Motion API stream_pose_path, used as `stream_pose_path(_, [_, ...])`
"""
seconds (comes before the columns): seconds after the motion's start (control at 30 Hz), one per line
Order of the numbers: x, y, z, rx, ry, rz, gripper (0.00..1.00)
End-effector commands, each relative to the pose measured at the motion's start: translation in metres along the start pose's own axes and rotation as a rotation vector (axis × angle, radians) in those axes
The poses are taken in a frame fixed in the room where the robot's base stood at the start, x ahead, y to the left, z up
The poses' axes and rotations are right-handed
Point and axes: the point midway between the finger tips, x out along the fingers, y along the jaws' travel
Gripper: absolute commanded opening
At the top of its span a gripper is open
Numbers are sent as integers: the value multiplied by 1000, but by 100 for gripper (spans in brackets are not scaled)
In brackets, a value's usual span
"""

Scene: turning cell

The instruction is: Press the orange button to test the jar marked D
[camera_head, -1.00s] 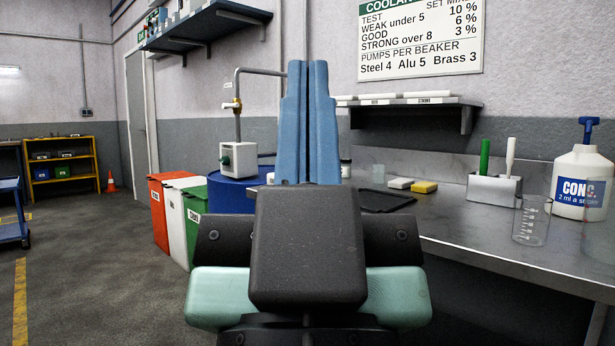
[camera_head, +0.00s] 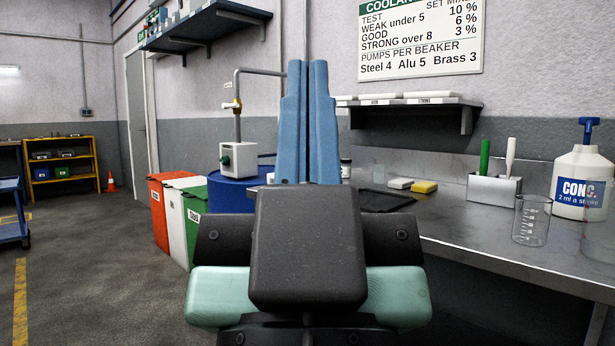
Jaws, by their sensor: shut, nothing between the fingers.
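My gripper (camera_head: 307,68) points up in the middle of the view, its two blue fingers shut together with nothing between them. A small jar-like thing (camera_head: 346,169) with a dark top stands on the bench, partly hidden behind the right finger. I cannot read a letter on it. No orange button and no jar marked D can be made out. My gripper and wrist hide part of the bench behind them.
The steel bench (camera_head: 455,232) runs along the right, with a clear beaker (camera_head: 531,222), a CONC. pump bottle (camera_head: 582,185), a pen holder (camera_head: 494,189), a yellow block (camera_head: 424,187) and a dark tray (camera_head: 384,199). A blue drum (camera_head: 228,194) and coloured bins (camera_head: 182,222) stand left. The left floor is open.

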Motion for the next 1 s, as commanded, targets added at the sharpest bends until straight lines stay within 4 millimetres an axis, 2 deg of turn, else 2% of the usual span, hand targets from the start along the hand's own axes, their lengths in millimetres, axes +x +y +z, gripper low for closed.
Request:
stream_pose_path(0.17, [19, 0, -18, 0, 0, 0, 0])
stream_pose_path(0.27, [37, 0, -35, 0, 0, 0, 0])
stream_pose_path(1.0, [218, 0, -207, 1, 0, -2, 0])
